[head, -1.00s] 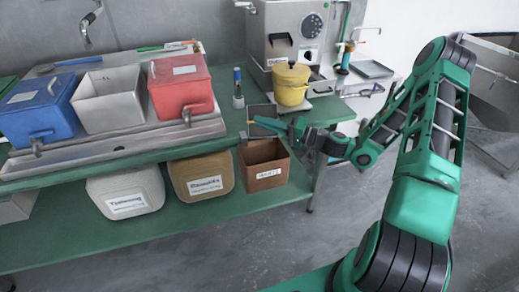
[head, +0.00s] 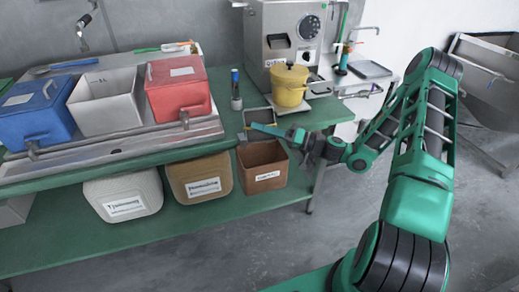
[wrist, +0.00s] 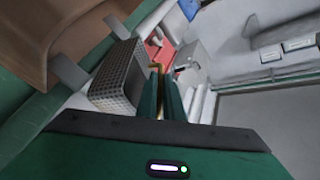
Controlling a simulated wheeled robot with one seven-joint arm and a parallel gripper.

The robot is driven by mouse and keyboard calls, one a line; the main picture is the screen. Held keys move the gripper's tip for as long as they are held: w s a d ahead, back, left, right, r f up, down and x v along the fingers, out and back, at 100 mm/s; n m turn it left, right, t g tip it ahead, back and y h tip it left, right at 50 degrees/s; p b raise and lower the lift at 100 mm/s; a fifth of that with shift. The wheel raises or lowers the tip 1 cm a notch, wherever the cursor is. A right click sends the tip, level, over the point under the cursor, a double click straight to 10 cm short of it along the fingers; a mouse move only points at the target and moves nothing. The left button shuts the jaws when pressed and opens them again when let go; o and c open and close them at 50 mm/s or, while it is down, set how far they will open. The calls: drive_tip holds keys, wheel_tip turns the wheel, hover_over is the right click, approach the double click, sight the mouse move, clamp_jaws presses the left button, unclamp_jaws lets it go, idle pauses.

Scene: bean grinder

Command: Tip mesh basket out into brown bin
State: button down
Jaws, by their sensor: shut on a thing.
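The mesh basket (wrist: 118,75) is a small grey box of perforated metal, left of my fingers in the wrist view. In the head view it appears as a grey rim (head: 259,115) at the bench's right end, partly hidden by my gripper. My gripper (head: 262,128) is shut; in the wrist view its fingers (wrist: 160,95) close on a thin brownish strip that seems to be the basket's handle. The brown bin (head: 262,168), open-topped with a white label, stands on the lower shelf below my gripper. It seems to fill the wrist view's upper left (wrist: 60,30). The basket's contents are hidden.
A yellow pot (head: 289,86) stands before the grinder machine (head: 290,38), behind my gripper. A bottle (head: 236,90) stands left of the basket. Blue (head: 35,115), white (head: 105,105) and red (head: 178,95) bins stand on the bench. The floor on the right is mostly clear.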

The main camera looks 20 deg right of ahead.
drive_tip(key=shift+s+a+r+n+g+y+p, duration=0.1)
drive_tip(key=shift+s+r+n+g+y+p, duration=0.2)
drive_tip(key=shift+n+y+p, duration=0.45)
drive_tip(key=n+p, duration=0.2)
drive_tip(key=p, duration=0.1)
drive_tip(key=shift+s+r+n+g, duration=0.25)
drive_tip(key=shift+s+g, duration=0.1)
drive_tip(key=shift+g, duration=0.05)
drive_tip(key=shift+a+p, duration=0.1)
drive_tip(key=shift+p, duration=1.75)
